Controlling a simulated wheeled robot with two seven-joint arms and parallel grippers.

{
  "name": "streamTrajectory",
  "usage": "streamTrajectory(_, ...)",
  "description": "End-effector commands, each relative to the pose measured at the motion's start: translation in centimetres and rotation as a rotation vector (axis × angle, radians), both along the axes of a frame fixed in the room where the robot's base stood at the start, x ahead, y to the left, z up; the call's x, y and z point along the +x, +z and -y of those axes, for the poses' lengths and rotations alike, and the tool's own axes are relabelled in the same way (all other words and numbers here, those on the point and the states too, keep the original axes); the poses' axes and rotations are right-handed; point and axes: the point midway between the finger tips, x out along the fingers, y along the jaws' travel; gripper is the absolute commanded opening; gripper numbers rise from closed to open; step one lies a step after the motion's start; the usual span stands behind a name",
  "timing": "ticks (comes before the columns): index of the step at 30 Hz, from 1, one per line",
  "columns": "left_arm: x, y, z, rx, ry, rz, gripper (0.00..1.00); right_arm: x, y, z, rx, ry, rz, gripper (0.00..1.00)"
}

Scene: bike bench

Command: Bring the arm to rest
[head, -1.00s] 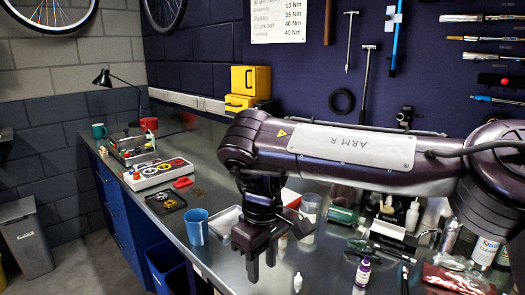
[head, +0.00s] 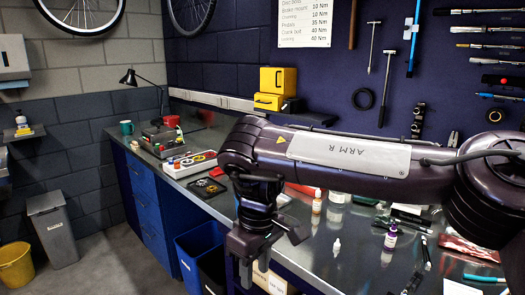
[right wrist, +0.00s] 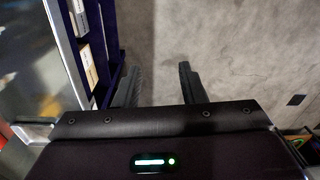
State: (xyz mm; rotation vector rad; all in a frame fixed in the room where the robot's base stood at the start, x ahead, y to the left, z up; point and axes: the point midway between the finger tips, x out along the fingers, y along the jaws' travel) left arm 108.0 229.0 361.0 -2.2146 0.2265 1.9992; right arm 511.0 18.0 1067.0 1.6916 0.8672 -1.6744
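My right arm (head: 345,155) reaches in from the right across the bench in the head view. Its gripper (head: 248,272) points down at the bench's front edge. In the right wrist view the two fingers of this gripper (right wrist: 158,85) stand apart with nothing between them. Below them is bare grey floor. The gripper appears empty and touches nothing that I can see. My left gripper is in neither view now.
The metal bench top (head: 330,262) holds a purple-labelled bottle (head: 390,237), an orange-labelled bottle (head: 316,202) and a white tool tray (head: 195,161). A blue bin (head: 198,245) stands against the bench. A grey bin (head: 53,232) and yellow bucket (head: 16,268) stand left; floor between is clear.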

Motion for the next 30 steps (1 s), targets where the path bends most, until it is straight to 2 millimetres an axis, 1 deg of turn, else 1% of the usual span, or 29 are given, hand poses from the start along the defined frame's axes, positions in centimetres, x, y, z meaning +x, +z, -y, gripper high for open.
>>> streamTrajectory(1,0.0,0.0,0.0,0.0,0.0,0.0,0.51,0.0,-0.6,-0.6,0.022,0.019,-0.009,0.37)
streamTrajectory(5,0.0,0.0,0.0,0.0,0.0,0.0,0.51,-0.1,-1.7,-2.2,0.079,0.075,-0.023,0.37)
streamTrajectory(11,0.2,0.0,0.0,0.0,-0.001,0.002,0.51,-0.3,-4.0,-5.8,0.215,0.186,-0.048,0.37)
streamTrajectory(17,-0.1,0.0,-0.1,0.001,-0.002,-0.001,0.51,-0.6,-6.7,-10.5,0.428,0.301,-0.06,0.37)
streamTrajectory(20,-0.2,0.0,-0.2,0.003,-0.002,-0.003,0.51,-0.5,-8.4,-13.4,0.581,0.346,-0.049,0.37)
streamTrajectory(22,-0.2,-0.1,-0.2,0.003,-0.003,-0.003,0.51,-0.1,-9.7,-15.5,0.711,0.358,-0.025,0.37)
streamTrajectory(24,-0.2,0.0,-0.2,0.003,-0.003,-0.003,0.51,0.8,-11.1,-17.1,0.836,0.346,0.015,0.37)
streamTrajectory(25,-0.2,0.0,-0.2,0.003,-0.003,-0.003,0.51,1.2,-11.7,-17.5,0.885,0.333,0.037,0.37)
streamTrajectory(26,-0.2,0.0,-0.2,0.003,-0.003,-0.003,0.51,1.8,-12.4,-17.9,0.929,0.316,0.06,0.37)
streamTrajectory(27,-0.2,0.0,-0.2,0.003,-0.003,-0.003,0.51,2.5,-13.6,-18.1,0.981,0.285,0.092,0.37)
streamTrajectory(29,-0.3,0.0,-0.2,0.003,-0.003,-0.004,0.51,3.7,-15.6,-18.1,1.045,0.227,0.144,0.37)
streamTrajectory(30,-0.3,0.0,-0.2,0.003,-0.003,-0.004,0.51,4.4,-17.3,-17.7,1.076,0.179,0.178,0.37)
